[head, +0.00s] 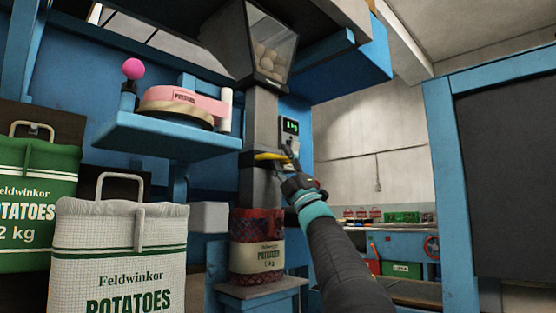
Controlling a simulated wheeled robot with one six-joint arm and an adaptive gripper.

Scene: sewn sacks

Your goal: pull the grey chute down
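The grey chute (259,188) hangs upright in the middle of the head view, below a hopper (266,48) with potatoes behind its clear front. A dark band and a yellow handle (271,156) are on the chute. The chute's lower end meets the top of a red net potato sack (257,226); I cannot tell whether it reaches inside. The sack stands upright on a small blue stand (257,293). My gripper (287,160) is at the right end of the yellow handle, its dark fingers close to it. Whether they are shut on it is unclear.
A display reading 14 (290,127) is just behind my gripper. A blue shelf (165,138) with a pink label roll juts out at the left. White (118,250) and green (38,190) potato sacks stand at the front left. A dark panel (515,165) fills the right.

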